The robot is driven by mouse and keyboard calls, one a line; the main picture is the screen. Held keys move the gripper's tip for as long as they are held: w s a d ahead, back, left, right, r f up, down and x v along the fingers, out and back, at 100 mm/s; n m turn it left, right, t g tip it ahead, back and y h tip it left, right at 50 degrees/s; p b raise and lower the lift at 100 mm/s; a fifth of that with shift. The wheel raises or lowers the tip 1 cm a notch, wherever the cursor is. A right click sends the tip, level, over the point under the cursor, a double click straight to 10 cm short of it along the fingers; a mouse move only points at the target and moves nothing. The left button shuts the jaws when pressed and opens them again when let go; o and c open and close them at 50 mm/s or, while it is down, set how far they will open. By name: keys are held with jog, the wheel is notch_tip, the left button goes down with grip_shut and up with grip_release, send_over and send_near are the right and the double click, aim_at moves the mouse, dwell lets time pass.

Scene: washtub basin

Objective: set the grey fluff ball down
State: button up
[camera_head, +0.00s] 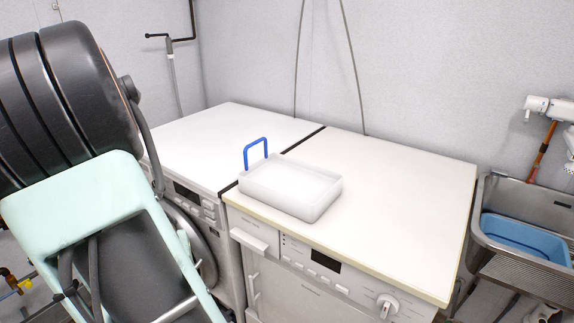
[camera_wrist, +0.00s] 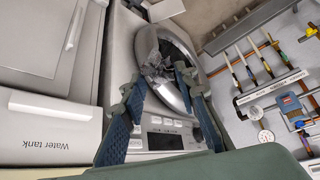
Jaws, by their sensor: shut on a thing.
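In the wrist view my gripper (camera_wrist: 158,80) reaches forward with its two blue-patterned fingers apart at the base. A small, rough grey thing, which looks like the grey fluff ball (camera_wrist: 154,66), is held between the fingertips. Behind it is the round door (camera_wrist: 178,100) of a front-loading machine, so its outline is hard to separate from the background. In the head view my arm fills the left side, and neither the fingertips nor the ball can be made out.
A shallow white tray (camera_head: 316,208) sits on the right machine's white top (camera_head: 410,190). A blue loop handle (camera_head: 256,151) stands at its back-left corner. The left machine's top (camera_head: 220,135) is clear. A metal sink (camera_head: 530,195) with a blue basin (camera_head: 525,237) is at far right.

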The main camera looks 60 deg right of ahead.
jog(key=s+d+r+m+g+h+p, duration=0.15)
jog(key=s+d+r+m+p, duration=0.25)
jog(key=s+d+r+p, duration=0.45)
jog(key=s+d+r+m+g+p, duration=0.2)
jog(key=s+d+r+m+p, duration=0.3)
jog(key=r, duration=0.6)
jog(key=s+d+r+m+g+h+p, duration=0.1)
jog(key=s+d+r+m+g+p, duration=0.1)
jog(key=s+d+r+p, duration=0.5)
jog(key=b, duration=0.3)
send_near(294, 179)
jog(key=shift+s+d+r, duration=0.15)
jog(key=shift+s+d, duration=0.05)
jog(key=shift+d, duration=0.2)
jog(key=shift+s+d+r, duration=0.15)
jog(key=shift+d+r, duration=0.05)
jog(key=shift+d, duration=0.25)
jog(key=shift+w+d+f, duration=0.25)
jog(key=shift+d+f, duration=0.15)
jog(key=shift+f, duration=1.7)
jog(key=shift+f, duration=0.1)
